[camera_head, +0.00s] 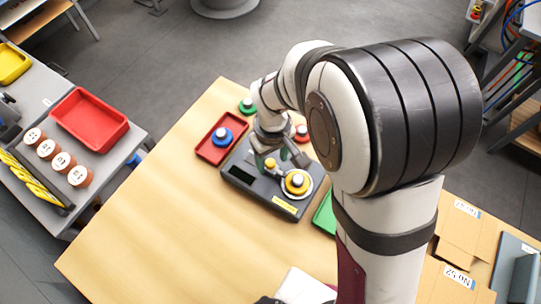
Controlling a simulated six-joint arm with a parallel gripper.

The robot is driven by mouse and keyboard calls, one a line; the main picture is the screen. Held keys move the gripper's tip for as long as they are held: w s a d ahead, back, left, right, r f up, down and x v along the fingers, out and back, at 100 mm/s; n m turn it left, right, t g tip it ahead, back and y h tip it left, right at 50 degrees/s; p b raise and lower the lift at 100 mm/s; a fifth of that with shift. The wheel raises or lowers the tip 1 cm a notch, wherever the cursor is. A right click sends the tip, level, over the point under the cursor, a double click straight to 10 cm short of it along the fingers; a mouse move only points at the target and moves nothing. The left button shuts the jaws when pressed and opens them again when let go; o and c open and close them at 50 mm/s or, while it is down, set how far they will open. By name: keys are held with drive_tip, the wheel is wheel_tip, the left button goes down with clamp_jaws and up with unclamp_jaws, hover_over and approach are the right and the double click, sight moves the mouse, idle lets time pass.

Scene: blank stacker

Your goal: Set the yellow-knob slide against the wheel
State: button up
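A dark flat device (236,180) with a small dark window and a yellow label lies on the wooden table. On its right part, a yellow disc with a pale centre (297,183) sits on a round silver plate; this may be the wheel. A small yellow knob (270,163) shows just up and left of the disc, with a visible gap between them. My gripper (279,158) is low over the device, right by the knob. My arm hides part of the device's far side. The fingers are small and partly hidden, so I cannot tell whether they hold the knob.
A red tray (207,152) holding a blue round piece (223,136) lies left of the device. A green round piece (247,106) and a red one (302,132) lie beyond. A green tray (325,215) is at right, partly behind my arm. The table's left front is clear.

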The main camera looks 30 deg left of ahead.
sight(272, 163)
wheel_tip(272, 163, up, 16)
idle(0.5)
drive_tip(key=shift+f, duration=0.1)
drive_tip(key=s+d+m+y, duration=0.1)
drive_tip(key=s+d+m, duration=0.1)
drive_tip(key=d+m, duration=0.55)
drive_tip(key=s+d+m, duration=0.2)
drive_tip(key=d+m, duration=0.2)
drive_tip(key=d, duration=0.7)
drive_tip(key=s+d+f+m, duration=0.1)
drive_tip(key=s+d+m, duration=0.4)
drive_tip(key=s+m, duration=0.1)
drive_tip(key=shift+s+f+m+y, duration=0.35)
drive_tip(key=shift+s+f+y, duration=0.05)
idle(0.4)
